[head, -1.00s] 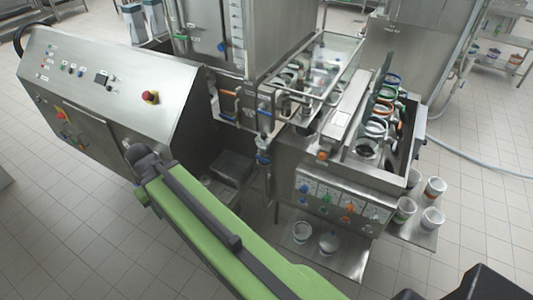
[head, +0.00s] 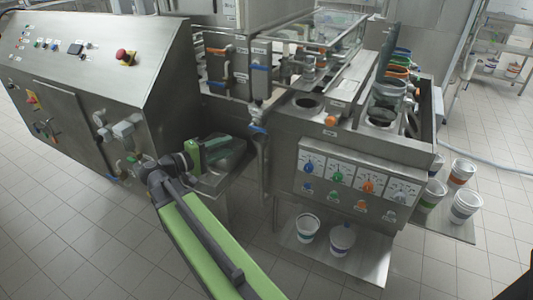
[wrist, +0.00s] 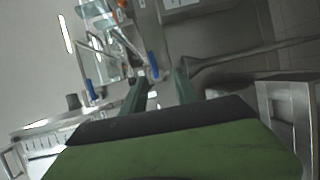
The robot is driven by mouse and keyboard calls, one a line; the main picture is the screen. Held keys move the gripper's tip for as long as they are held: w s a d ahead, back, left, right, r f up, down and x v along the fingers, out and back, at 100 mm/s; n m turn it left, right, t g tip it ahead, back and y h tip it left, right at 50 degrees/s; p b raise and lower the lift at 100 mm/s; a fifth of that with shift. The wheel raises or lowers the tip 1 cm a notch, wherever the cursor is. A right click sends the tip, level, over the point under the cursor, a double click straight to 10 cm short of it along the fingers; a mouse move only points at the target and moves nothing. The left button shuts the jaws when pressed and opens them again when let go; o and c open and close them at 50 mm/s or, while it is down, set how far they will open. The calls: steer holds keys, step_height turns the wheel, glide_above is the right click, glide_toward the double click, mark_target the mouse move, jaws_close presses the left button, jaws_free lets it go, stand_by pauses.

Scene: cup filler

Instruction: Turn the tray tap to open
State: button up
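Several blue-handled taps show on the pipework in the head view. A low one (head: 258,128) sits on the vertical pipe below the glass-sided tray (head: 335,43). I cannot read which label marks the tray tap. My gripper (head: 232,150) is left of that low tap and a little lower, apart from it. In the wrist view its two dark green fingers (wrist: 161,80) stand apart with nothing between them. A blue handle (wrist: 153,60) shows close beyond the fingertips there, and another (wrist: 90,88) lies further left.
A steel control cabinet (head: 100,65) with an exposed valve cluster stands left of my arm. A panel of coloured knobs (head: 355,180) is to the right. Cups (head: 307,228) stand on a low shelf beneath it. The floor in front is clear.

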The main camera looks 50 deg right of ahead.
mark_target(261, 129)
steer(key=shift+h, duration=0.5)
steer(key=s+d, duration=0.1)
steer(key=d, duration=1.1)
steer(key=s+d, duration=0.1)
steer(key=d, duration=0.4)
steer(key=shift+s+d+r, duration=0.3)
steer(key=shift+d, duration=0.1)
steer(key=shift+c, duration=0.2)
jaws_close()
